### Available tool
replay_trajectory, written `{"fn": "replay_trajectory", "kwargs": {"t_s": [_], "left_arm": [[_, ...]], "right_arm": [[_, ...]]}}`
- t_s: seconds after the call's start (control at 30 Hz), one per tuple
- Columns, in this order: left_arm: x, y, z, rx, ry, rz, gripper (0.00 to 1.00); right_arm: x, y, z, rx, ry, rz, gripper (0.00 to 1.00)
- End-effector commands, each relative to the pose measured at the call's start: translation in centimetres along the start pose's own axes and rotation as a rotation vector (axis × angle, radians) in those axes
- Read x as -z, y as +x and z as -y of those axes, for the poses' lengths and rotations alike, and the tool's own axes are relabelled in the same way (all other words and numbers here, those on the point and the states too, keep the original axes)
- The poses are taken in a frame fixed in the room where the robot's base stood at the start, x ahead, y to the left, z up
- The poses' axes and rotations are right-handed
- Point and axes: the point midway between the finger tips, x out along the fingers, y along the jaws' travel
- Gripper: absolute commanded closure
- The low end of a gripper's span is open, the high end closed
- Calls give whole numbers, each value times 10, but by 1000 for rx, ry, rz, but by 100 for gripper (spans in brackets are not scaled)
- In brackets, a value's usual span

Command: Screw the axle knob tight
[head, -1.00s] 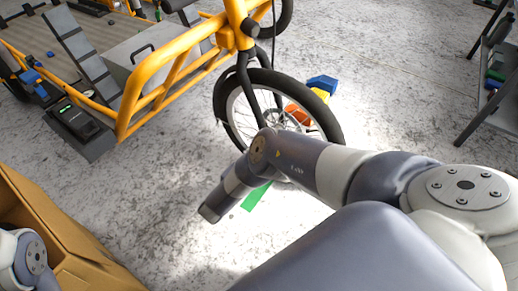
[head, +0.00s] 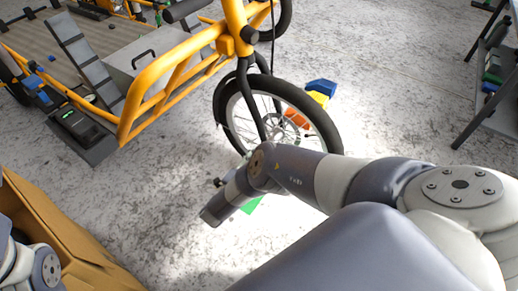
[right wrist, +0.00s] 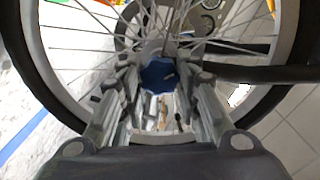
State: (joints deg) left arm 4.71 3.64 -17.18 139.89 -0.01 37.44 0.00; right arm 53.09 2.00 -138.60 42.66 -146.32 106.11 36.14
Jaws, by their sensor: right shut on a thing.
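The axle knob is a blue lobed knob (right wrist: 158,75) at the hub of the front wheel. In the right wrist view the fingers of my right gripper (right wrist: 160,78) are shut on it from both sides. Spokes and the rim surround it. In the head view the front wheel (head: 318,118) of the yellow cargo bike stands in front of my right arm, and the knob cannot be made out there. My right gripper's fingers are hidden in that view. Only a joint of my left arm shows at the lower left; its gripper is out of frame.
The bike's yellow cargo frame (head: 150,103) is at the upper left, with a grey case (head: 150,55) on its bed. Blue, yellow and orange items (head: 321,88) lie behind the wheel. A cardboard box (head: 75,240) is at the lower left. A dark rack (head: 492,95) is at the right.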

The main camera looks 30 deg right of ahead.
Motion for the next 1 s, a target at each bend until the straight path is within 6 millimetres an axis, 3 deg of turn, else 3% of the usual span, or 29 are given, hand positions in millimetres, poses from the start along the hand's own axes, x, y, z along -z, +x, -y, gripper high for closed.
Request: {"fn": "replay_trajectory", "kwargs": {"t_s": [0.5, 1.0], "left_arm": [[-2, -4, 1, 11, -3, 18, 100], [-3, -5, 2, 14, -4, 25, 100]], "right_arm": [[0, 0, -2, -1, 439, -1, 94], [-1, 0, -2, -1, 612, 1, 94]]}}
